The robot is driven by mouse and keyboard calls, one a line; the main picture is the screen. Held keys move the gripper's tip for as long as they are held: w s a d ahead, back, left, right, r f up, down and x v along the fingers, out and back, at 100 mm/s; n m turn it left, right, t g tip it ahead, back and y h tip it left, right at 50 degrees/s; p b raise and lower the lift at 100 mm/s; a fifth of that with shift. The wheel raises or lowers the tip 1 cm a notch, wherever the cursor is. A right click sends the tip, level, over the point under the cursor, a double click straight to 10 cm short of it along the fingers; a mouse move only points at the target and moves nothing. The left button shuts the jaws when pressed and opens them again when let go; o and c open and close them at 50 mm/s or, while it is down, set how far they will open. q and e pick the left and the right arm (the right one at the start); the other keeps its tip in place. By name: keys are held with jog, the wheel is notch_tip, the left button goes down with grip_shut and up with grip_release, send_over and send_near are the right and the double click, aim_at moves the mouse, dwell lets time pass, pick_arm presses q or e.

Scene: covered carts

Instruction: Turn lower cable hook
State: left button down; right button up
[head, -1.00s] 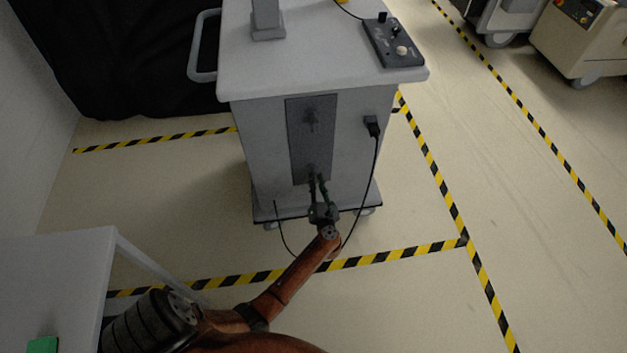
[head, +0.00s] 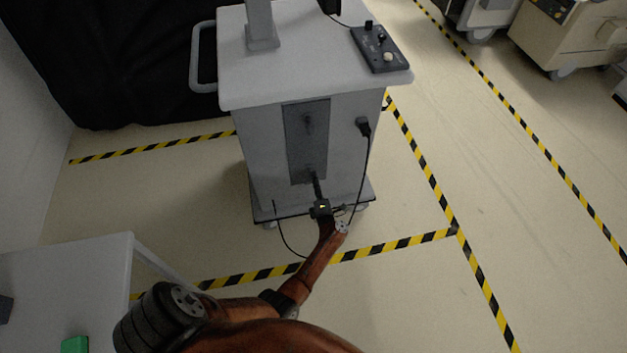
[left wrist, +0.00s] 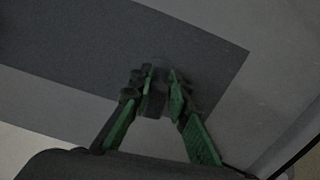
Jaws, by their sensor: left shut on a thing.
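The grey cart has a dark panel (head: 306,140) on its front, with an upper cable hook (head: 308,121) and a lower cable hook (head: 309,170) on it. My left gripper (head: 314,180) reaches up to the lower hook from below. In the left wrist view its green-padded fingers (left wrist: 161,92) are closed around the small dark lower hook (left wrist: 155,102), in front of the dark panel. The fingers hide much of the hook, so its exact angle cannot be told. My right gripper is not in view.
A black cable (head: 366,165) hangs from a plug on the cart's front, close to my left wrist. A control box (head: 381,50) lies on the cart top. A white table (head: 70,275) stands at lower left.

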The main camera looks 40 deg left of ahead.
pick_arm(q)
jog(key=m, duration=0.2)
jog(key=m+p, duration=0.1)
jog(key=m, duration=0.1)
jog(key=shift+f+m, duration=0.2)
jog(key=shift+m, duration=0.1)
jog(key=m, duration=0.4)
jog(key=shift+s+a+f+m+p, duration=0.1)
jog(key=shift+s+f+m+p, duration=0.1)
jog(key=shift+m+p, duration=0.15)
jog(key=m, duration=0.4)
jog(key=shift+s+a+f+m+p, duration=0.1)
jog(key=shift+f+m+p, duration=0.05)
jog(key=shift+m+p, duration=0.15)
jog(key=m, duration=0.3)
jog(key=shift+s+a+m, duration=0.1)
jog(key=shift+a+m, duration=0.05)
jog(key=shift+m, duration=0.6)
jog(key=shift+s+a+f+m+p, duration=0.1)
jog(key=shift+m+p, duration=0.2)
jog(key=shift+m, duration=0.1)
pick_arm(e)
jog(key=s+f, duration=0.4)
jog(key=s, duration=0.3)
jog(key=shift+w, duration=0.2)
